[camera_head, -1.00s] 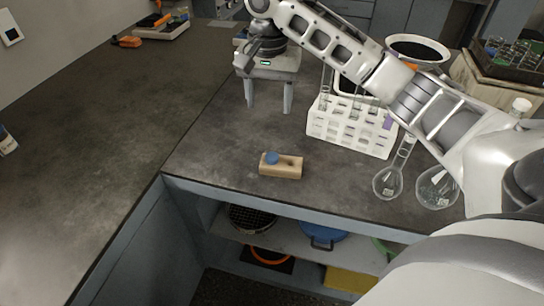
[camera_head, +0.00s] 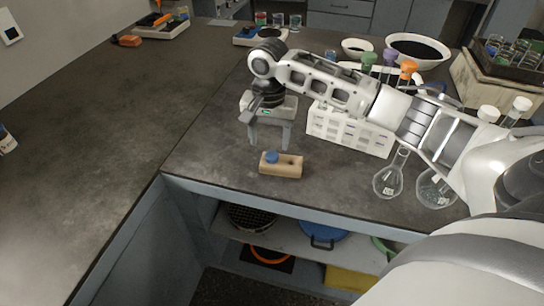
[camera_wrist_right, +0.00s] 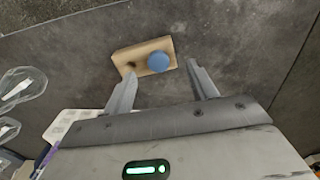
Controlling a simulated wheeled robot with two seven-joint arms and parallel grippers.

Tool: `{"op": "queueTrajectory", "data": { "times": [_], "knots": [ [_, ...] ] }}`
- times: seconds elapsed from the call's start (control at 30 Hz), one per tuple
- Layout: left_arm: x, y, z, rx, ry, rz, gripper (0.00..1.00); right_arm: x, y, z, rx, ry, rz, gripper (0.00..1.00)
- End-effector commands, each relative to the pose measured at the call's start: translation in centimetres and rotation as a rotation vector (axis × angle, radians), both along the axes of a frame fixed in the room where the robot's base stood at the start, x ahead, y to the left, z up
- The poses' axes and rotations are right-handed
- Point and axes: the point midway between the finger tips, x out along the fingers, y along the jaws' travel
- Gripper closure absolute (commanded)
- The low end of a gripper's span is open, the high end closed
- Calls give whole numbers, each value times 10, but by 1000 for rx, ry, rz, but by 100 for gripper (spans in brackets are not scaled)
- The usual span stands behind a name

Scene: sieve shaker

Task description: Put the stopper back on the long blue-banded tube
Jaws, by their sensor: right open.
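A blue stopper (camera_head: 272,156) sits at the left end of a small tan wooden block (camera_head: 289,168) near the counter's front edge. My right gripper (camera_head: 269,143) is open and empty, pointing down just behind and above the block. In the right wrist view the stopper (camera_wrist_right: 158,62) lies just beyond the gap between the open fingertips (camera_wrist_right: 162,73), apart from them. A hole shows in the block's other end. A white rack (camera_head: 348,132) stands right of the gripper, partly behind my arm. I cannot make out the long blue-banded tube. My left gripper is out of view.
Two glass flasks (camera_head: 388,181) stand right of the block, near my right arm. Green, purple and orange caps (camera_head: 408,68) show behind the arm. Bowls (camera_head: 418,50) stand at the back. The counter left of the block is clear.

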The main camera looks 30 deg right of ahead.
Motion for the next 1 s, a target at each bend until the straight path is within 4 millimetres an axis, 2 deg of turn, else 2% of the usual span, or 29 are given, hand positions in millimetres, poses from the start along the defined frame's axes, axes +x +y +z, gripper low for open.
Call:
{"op": "queueTrajectory", "data": {
  "times": [0.23, 0.5, 0.6, 0.97, 1.0],
  "knots": [
    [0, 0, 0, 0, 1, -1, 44, 0, -1, -5, 0, 1, -1, 43],
    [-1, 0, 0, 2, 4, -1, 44, 2, -9, -43, -1, 3, -1, 43],
    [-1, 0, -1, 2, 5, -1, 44, 2, -9, -50, -2, 1, 1, 43],
    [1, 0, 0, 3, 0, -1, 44, 2, -9, -52, -1, 0, 1, 43],
    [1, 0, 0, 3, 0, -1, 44, 2, -9, -52, -1, 0, 1, 54]
  ]
}}
